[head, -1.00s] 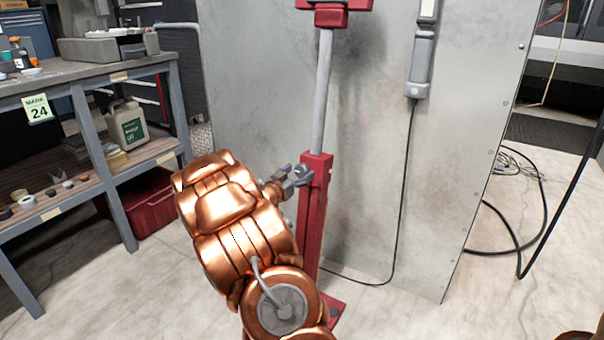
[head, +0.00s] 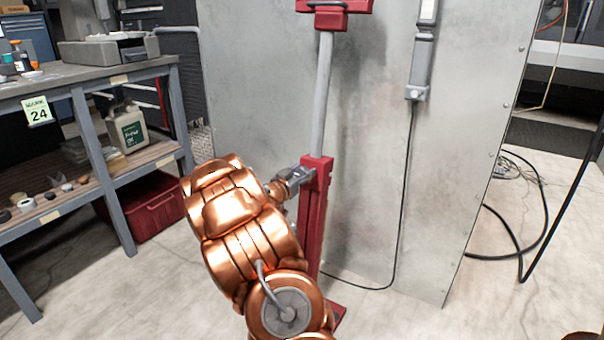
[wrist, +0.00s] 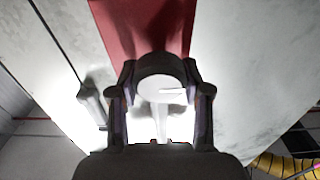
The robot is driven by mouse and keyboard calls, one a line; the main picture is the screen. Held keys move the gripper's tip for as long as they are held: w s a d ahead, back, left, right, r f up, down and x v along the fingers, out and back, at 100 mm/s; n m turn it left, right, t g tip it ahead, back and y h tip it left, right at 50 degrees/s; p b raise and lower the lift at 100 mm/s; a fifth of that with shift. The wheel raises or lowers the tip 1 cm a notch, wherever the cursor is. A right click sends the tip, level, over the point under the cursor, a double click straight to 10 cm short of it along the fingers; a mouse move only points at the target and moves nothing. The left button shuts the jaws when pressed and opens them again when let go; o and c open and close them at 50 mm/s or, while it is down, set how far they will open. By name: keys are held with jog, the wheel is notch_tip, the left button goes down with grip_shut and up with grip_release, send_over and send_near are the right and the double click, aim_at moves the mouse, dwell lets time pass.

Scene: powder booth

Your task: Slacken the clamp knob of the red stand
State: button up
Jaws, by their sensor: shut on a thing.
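The red stand (head: 313,215) stands upright in front of a grey metal panel, with a grey post rising from its red column. In the wrist view the red column (wrist: 143,25) runs up from behind the clamp knob. The clamp knob (wrist: 162,86) is a round, dark-rimmed piece with a pale face. My gripper (wrist: 160,92) has one finger on each side of the knob and is shut on it. In the head view my gripper (head: 294,180) reaches the upper left side of the red column; the knob is hidden there by the gripper and my copper arm.
A workbench (head: 95,85) with shelves stands at the left, with a red bin (head: 152,205) beneath. The grey panel (head: 260,100) is close behind the stand. A thin cable hangs right of the stand, and black cables lie on the floor at the right.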

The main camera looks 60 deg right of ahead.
jog(key=c, duration=0.5)
